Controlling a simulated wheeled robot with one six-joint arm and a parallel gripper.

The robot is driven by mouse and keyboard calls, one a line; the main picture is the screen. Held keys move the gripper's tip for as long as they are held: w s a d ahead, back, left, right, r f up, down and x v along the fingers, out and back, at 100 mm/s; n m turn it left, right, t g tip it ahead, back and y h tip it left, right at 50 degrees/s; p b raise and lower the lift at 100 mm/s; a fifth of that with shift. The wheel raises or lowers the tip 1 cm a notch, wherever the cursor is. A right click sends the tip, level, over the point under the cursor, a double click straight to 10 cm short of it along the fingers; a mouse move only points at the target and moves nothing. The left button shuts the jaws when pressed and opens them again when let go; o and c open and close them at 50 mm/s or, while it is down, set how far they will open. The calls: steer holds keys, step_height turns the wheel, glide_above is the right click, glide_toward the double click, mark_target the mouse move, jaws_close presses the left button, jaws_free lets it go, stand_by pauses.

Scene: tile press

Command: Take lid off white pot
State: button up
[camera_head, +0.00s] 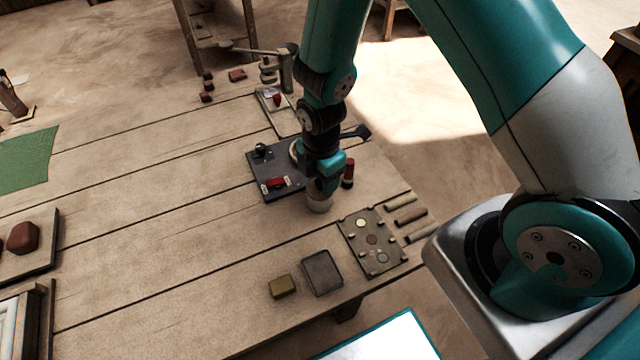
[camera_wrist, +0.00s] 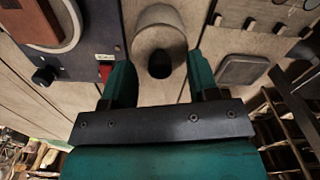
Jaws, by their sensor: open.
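The white pot (camera_head: 319,203) stands on the wooden table, just right of the dark panel. My arm hides most of it in the head view. In the wrist view the pale round pot (camera_wrist: 158,28) shows with a dark round knob (camera_wrist: 160,65), seemingly the lid's. My gripper (camera_wrist: 158,70) is open, with one teal finger on each side of the knob and a gap on both sides. In the head view my gripper (camera_head: 322,186) points down over the pot. I cannot tell how far the fingertips are above the lid.
The dark panel (camera_head: 258,188) with a black knob and red part lies left of the pot. A dark red cylinder (camera_head: 348,172) stands close behind right.

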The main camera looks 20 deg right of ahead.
steer(key=shift+f, duration=0.65)
steer(key=c, duration=1)
steer(key=shift+r, duration=0.1)
